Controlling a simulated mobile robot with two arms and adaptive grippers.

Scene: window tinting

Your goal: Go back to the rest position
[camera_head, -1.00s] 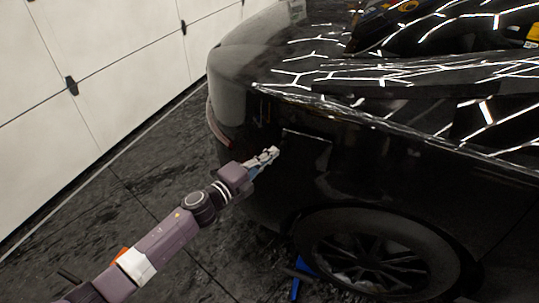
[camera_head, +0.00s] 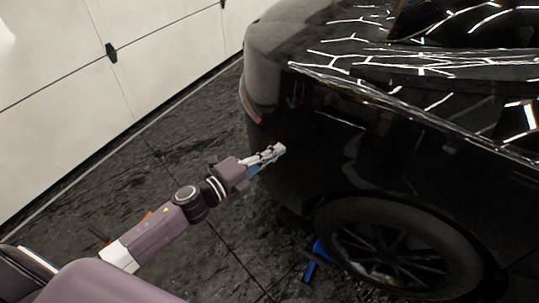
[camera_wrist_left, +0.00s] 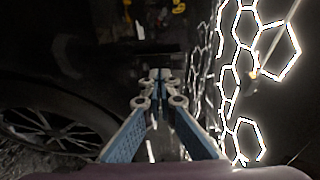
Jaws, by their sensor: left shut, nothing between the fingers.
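My left gripper (camera_head: 274,152) reaches in from the left in the head view, in front of the dark side of the black car (camera_head: 400,135). It is shut and holds nothing. In the left wrist view its two fingers (camera_wrist_left: 157,80) come together in the middle of the picture. The head view does not clearly show how wide the gap between the fingertips and the car is. My right gripper is not in view.
The car's wheel (camera_head: 395,250) is at the lower right, with a blue object (camera_head: 319,260) on the floor beside it. A white panelled wall (camera_head: 70,80) stands at the left. Dark floor (camera_head: 130,180) lies open between wall and car.

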